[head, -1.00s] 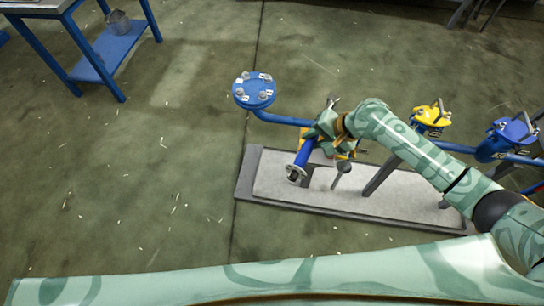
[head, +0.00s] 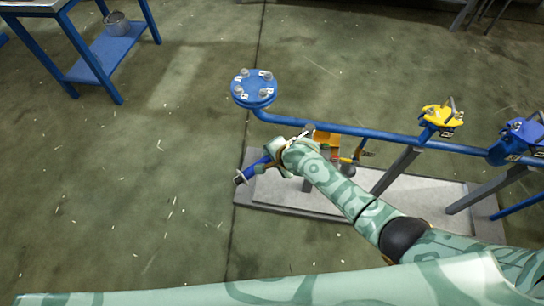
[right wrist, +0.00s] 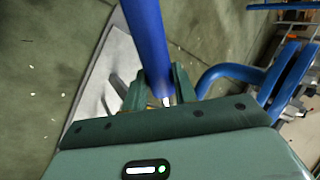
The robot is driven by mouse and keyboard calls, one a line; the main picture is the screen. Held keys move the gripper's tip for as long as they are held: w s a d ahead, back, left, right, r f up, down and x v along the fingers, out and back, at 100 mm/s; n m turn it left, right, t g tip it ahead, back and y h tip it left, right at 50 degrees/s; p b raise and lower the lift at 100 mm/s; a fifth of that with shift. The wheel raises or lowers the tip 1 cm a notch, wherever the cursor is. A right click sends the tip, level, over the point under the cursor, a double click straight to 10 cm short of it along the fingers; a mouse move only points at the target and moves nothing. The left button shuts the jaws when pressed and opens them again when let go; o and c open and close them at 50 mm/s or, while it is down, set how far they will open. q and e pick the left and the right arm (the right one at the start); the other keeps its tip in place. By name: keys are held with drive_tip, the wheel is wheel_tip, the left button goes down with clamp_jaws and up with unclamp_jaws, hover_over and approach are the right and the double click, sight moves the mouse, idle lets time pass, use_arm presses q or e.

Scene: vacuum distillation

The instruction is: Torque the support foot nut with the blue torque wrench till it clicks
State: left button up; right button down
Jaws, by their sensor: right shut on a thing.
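My right gripper (head: 274,154) is shut on the blue torque wrench (head: 255,167). The wrench's blue handle sticks out to the lower left, over the left end of the plinth (head: 440,215). In the right wrist view, the blue handle (right wrist: 148,40) runs up from between the dark green fingers (right wrist: 160,84). My right wrist and forearm cover part of the plinth and the near support. I cannot make out the support foot nut in either view. My left gripper is not in view.
A blue pipe (head: 350,130) runs above the plinth, with a blue flange (head: 254,88) at its left end. A yellow valve (head: 441,116) and a blue valve (head: 520,135) stand to the right. Grey supports (head: 395,172) rise from the plinth.

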drive_tip(key=shift+a+r, duration=0.1)
drive_tip(key=shift+a, duration=0.05)
wheel_tip(320, 180, down, 4)
drive_tip(key=shift+b, duration=1)
drive_tip(key=shift+r, duration=0.1)
drive_tip(key=shift+p, duration=0.4)
drive_tip(key=shift+f+b, duration=1.1)
drive_tip(key=shift+f, duration=0.7)
idle(0.6)
